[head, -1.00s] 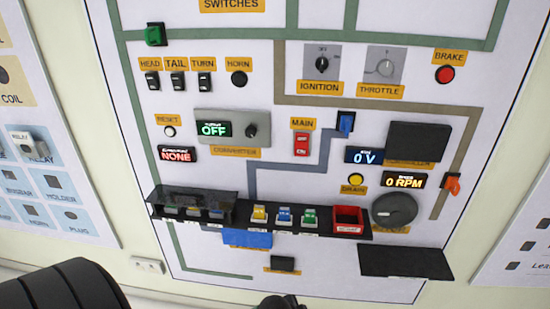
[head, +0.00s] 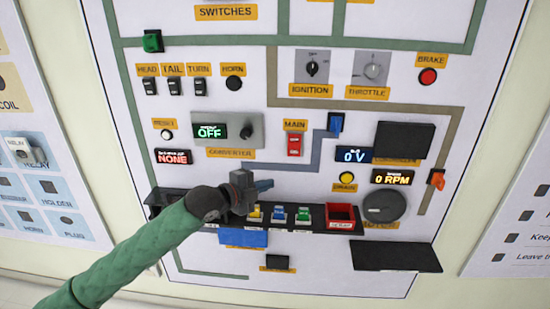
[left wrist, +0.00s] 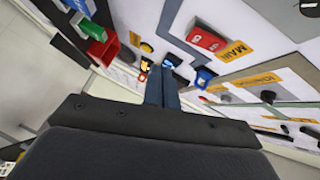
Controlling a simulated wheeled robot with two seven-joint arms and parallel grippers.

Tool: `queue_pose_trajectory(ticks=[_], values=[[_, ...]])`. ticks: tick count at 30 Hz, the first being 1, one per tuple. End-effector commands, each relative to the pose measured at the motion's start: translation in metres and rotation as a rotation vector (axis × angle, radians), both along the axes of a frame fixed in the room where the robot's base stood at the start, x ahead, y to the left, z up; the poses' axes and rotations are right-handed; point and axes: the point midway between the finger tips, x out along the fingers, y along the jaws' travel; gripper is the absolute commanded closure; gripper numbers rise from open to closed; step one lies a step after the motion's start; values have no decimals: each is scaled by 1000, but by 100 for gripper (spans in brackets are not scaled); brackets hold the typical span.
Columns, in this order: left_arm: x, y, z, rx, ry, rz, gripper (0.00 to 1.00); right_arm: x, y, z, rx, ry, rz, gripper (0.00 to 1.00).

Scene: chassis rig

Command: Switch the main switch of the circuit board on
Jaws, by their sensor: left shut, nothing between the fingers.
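The main switch (head: 294,145) is a red rocker under the yellow MAIN label (head: 295,125), in the middle of the white circuit board (head: 250,88). It also shows in the left wrist view (left wrist: 207,39), beside its label (left wrist: 236,50). My left gripper (head: 265,185) is shut and empty, with its fingers pointing right, below and left of the switch and apart from it. The shut fingers also show in the left wrist view (left wrist: 162,85). Which way the rocker is tilted is too small to tell. My right gripper is not in view.
A black shelf (head: 318,229) with coloured fuses and a red bin (head: 341,214) sticks out below the switch. The converter box (head: 220,130) with its knob is left of the switch. A blue connector (head: 336,122) is close on its right.

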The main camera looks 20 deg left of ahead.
Motion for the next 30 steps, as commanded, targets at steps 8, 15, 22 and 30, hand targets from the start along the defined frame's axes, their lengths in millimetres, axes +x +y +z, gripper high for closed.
queue_pose_trajectory(ticks=[8, 15, 22, 30], values=[[1, 1, 49, 66, -118, -54, 100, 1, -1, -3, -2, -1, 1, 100], [1, 1, 51, 69, -125, -57, 100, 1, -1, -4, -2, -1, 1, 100], [4, 0, 51, 67, -124, -56, 100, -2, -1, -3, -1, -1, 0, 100], [23, -12, 50, 65, -124, -56, 100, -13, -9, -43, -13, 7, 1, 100]])
